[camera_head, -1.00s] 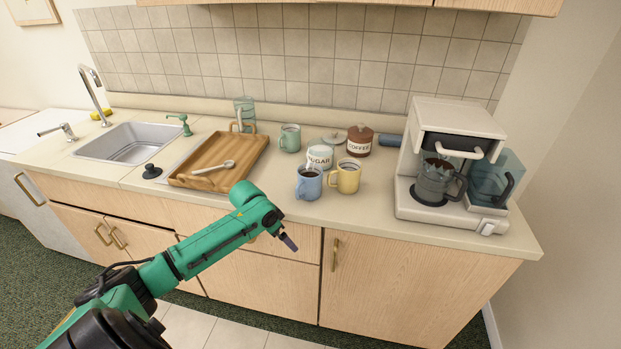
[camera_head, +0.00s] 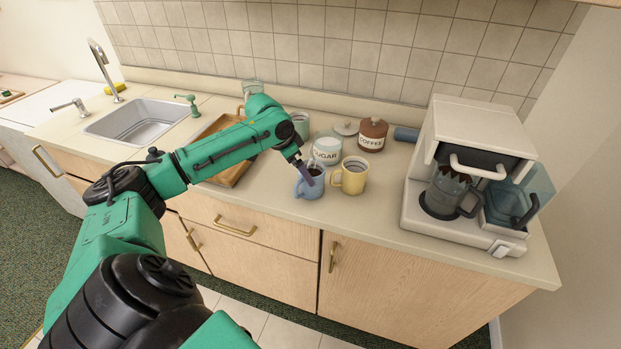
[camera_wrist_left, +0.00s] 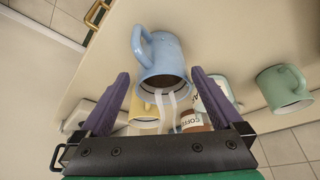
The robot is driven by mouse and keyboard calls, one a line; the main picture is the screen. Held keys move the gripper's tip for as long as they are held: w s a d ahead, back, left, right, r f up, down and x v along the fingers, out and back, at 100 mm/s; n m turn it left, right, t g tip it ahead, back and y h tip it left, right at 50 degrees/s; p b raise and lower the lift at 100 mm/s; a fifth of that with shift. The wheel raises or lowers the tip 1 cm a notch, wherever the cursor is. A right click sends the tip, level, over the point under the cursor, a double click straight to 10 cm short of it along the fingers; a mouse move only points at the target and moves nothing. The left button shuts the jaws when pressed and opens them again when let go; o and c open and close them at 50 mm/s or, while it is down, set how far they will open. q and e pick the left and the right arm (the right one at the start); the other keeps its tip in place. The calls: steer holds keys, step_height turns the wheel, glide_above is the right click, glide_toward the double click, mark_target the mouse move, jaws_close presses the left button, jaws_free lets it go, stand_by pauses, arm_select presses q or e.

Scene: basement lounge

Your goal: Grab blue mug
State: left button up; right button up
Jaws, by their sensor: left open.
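The blue mug (camera_head: 311,187) stands upright near the counter's front edge, left of the yellow mug (camera_head: 350,176). My left gripper (camera_head: 304,174) is at the blue mug, and its fingers partly cover the mug in the head view. In the left wrist view the blue mug (camera_wrist_left: 164,57) lies ahead between the two purple fingers of my left gripper (camera_wrist_left: 167,95), its handle toward the upper left. The fingers are open, with a gap to the mug on both sides. My right gripper is not in view.
A sugar jar (camera_head: 327,151), a green mug (camera_head: 300,123) and a coffee jar (camera_head: 372,135) stand behind. A wooden tray (camera_head: 236,172) lies left, partly behind my arm. A coffee machine (camera_head: 461,215) stands right. Counter between yellow mug and machine is clear.

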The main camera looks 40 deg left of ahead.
arm_select(q)
steer(key=x, duration=0.6)
steer(key=shift+w+f+p, duration=0.1)
steer(key=shift+w+p, duration=0.25)
steer(key=shift+p, duration=0.05)
steer(key=shift+w+f, duration=0.1)
steer(key=shift+f, duration=0.35)
steer(key=c, duration=1.3)
jaws_close()
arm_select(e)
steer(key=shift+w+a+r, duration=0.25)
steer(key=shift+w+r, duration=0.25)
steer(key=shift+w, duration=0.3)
arm_select(q)
steer(key=shift+r, duration=0.15)
